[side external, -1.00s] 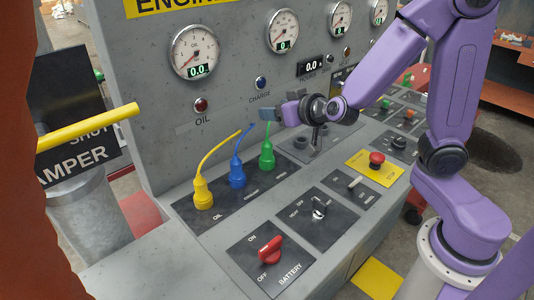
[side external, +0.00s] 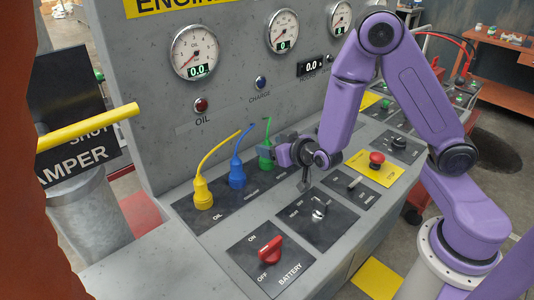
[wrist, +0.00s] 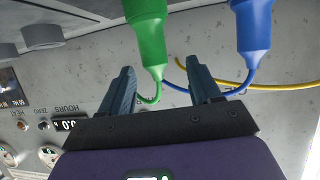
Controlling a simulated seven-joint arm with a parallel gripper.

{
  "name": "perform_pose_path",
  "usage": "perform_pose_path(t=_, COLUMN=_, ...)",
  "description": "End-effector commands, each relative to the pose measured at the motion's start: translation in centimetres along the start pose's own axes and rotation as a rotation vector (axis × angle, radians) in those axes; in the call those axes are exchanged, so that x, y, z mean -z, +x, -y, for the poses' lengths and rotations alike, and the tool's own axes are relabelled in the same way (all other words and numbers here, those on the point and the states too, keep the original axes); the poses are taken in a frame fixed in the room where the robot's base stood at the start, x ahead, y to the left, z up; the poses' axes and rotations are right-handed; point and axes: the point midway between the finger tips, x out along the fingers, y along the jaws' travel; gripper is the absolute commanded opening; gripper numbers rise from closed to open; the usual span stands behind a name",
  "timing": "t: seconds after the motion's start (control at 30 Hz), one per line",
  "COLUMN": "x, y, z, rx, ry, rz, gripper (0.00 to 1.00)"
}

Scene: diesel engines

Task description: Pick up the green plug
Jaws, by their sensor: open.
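The green plug (side external: 266,157) stands upright in the panel at the right end of a row of three plugs, its thin cable curling up from its top. In the wrist view the green plug (wrist: 150,38) hangs from the top edge, its narrow end and cable between the two fingers. My gripper (side external: 272,150) is at the green plug from the right, and its fingers partly hide the plug in the side view. In the wrist view my gripper (wrist: 163,88) is open, one finger on each side of the green plug's tapered end.
The blue plug (side external: 237,174) stands just left of the green one; in the wrist view the blue plug (wrist: 250,28) is close to the right finger. The yellow plug (side external: 202,192) is further left. The upright gauge panel (side external: 215,110) rises behind. A red battery switch (side external: 270,249) lies in front.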

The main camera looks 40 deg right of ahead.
Motion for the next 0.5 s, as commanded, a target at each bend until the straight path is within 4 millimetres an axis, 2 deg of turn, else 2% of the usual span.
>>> perform_pose_path(t=0.5, x=-0.6, y=5.3, z=-0.5, rx=-0.001, ry=-0.001, rz=0.001, gripper=0.63)
